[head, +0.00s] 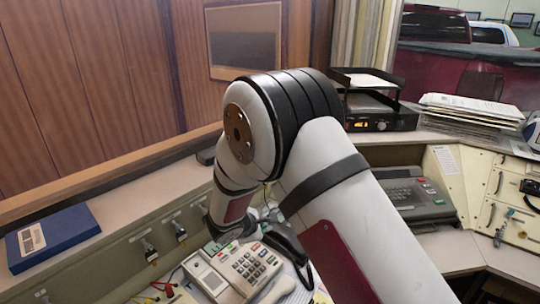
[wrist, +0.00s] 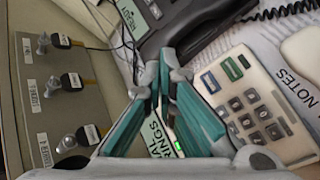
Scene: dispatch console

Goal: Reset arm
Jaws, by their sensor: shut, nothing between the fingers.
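My gripper (wrist: 166,72) shows in the wrist view with its teal-padded fingers drawn together at the tips and nothing between them. It is above the console, between a dark phone (wrist: 195,25) and a light keypad phone (wrist: 250,105). A strip of labelled switches lies to its left. In the head view my arm is bent over the console and hides most of the gripper. The cream phone (head: 238,268) and a dark handset (head: 285,240) show just below and beside it. I cannot tell whether the gripper touches anything.
A blue box (head: 52,238) lies on the left ledge. Key switches (head: 147,249) stick out of the sloped panel. A grey keyboard unit (head: 415,196), a black tray (head: 367,85) and a paper stack (head: 470,110) are to the right. A wood wall stands behind.

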